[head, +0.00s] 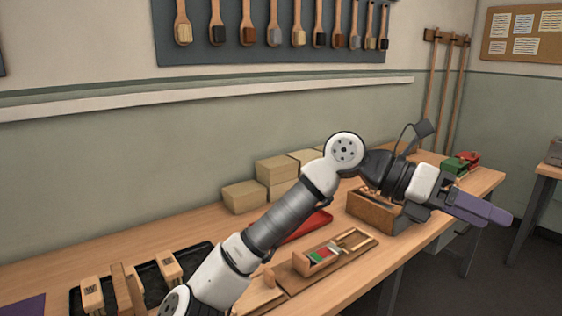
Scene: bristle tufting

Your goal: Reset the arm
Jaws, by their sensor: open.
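My gripper (482,209) is at the right, at the end of my raised arm, held out over the workbench's front edge. Its purple fingers point to the right and overlap in this view, and I see nothing between them. My arm crosses the picture from the bottom left, bends at a high elbow joint and covers part of the bench. The workbench (125,247) has a light wood top. A wooden fixture (320,259) with red, green and white pieces lies on it beside my arm, apart from my gripper.
Cardboard boxes (243,196) stand along the wall. A wooden box (372,212) sits under my wrist, with a red tray (306,226) beside it. A black tray (150,276) with wooden blocks is at left. Green and red bins (456,165) stand at the far end. Floor beyond the bench is clear.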

